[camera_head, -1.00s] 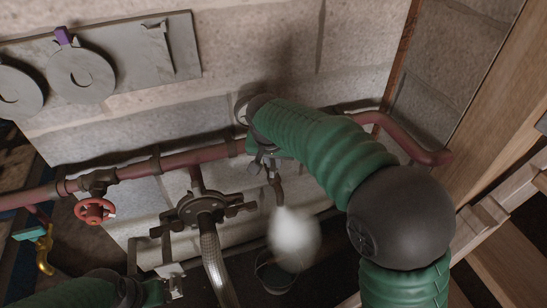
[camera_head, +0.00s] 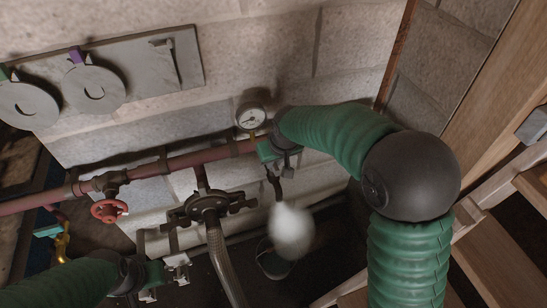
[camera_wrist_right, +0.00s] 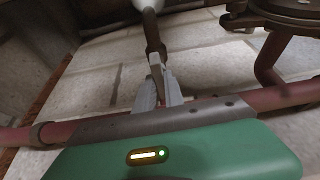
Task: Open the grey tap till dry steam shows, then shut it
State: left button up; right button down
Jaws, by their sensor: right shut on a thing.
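The grey tap (camera_head: 277,188) hangs below the red pipe, its spout pointing down. A dense white puff of steam (camera_head: 291,232) shows just under the spout. My right gripper (camera_head: 279,160) is at the tap, just under the pipe. In the right wrist view its two pale fingers (camera_wrist_right: 158,92) are shut on the tap's handle, with the spout (camera_wrist_right: 151,30) beyond them. The fingers hide much of the handle, so its exact angle is unclear. My left gripper (camera_head: 178,267) is low at the left, away from the tap; its jaw opening is unclear.
A dark bucket (camera_head: 273,262) stands under the spout. A round gauge (camera_head: 250,117) is above the red pipe (camera_head: 140,170). A red handwheel (camera_head: 109,211) and a clamped fitting with a braided hose (camera_head: 222,262) are to the left. Wooden steps (camera_head: 500,245) stand at the right.

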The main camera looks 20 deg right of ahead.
dwell(0.3)
jog(key=c, duration=1.5)
grip_release()
jog(key=shift+o, duration=0.2)
jog(key=p+v, duration=0.5)
jog(key=v, duration=1.1)
jog(key=shift+s+r, duration=0.2)
jog(key=shift+r, duration=0.15)
jog(key=shift+f, duration=0.1)
